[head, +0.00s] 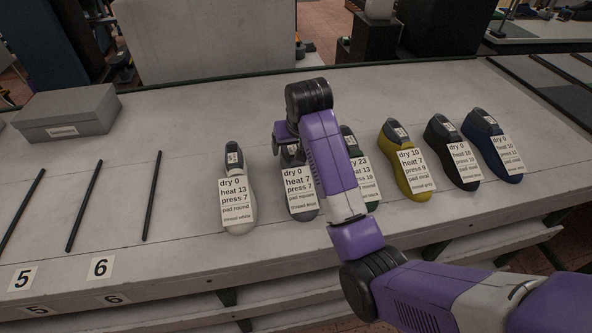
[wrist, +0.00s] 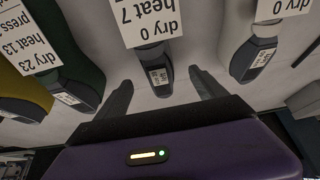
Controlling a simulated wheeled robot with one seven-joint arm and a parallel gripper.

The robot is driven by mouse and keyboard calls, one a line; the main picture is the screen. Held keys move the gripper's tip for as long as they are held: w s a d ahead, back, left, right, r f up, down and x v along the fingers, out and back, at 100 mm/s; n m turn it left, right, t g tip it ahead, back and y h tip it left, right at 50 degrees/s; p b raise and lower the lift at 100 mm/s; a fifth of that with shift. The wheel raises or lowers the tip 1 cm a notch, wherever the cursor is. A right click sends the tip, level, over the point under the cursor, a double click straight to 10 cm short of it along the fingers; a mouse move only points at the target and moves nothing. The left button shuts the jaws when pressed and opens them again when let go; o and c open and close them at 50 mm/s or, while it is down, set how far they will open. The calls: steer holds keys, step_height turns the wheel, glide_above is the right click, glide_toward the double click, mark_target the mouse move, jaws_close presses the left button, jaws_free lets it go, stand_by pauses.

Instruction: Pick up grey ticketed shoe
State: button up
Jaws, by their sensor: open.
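The grey ticketed shoe (head: 304,216) stands on the bench between the white and green shoes, its large ticket reading "dry 0, heat 7, press 7". In the head view my arm partly hides its upper end. In the wrist view the shoe's dark heel end (wrist: 153,57) with a small label lies between the fingers, below its big ticket. My gripper (wrist: 161,78) is open and empty, one finger on each side of that end, with no contact visible. In the head view the fingers are largely hidden behind my arm.
A white shoe (head: 240,218) stands to the left; green (head: 371,193), yellow (head: 418,189), black (head: 467,182) and blue (head: 513,173) shoes stand to the right. Dark rods (head: 84,205) and a grey box (head: 66,112) lie further left. Bench surface (head: 190,190) beside the white shoe is clear.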

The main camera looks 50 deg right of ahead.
mark_target(294, 163)
steer(key=shift+s+a+f+g, duration=0.3)
steer(key=shift+s+f+g, duration=0.3)
steer(key=shift+s+f, duration=0.2)
steer(key=shift+p+x, duration=0.8)
steer(key=shift+x, duration=2.85)
steer(key=shift+w, duration=0.15)
jaws_close()
steer(key=shift+r, duration=0.1)
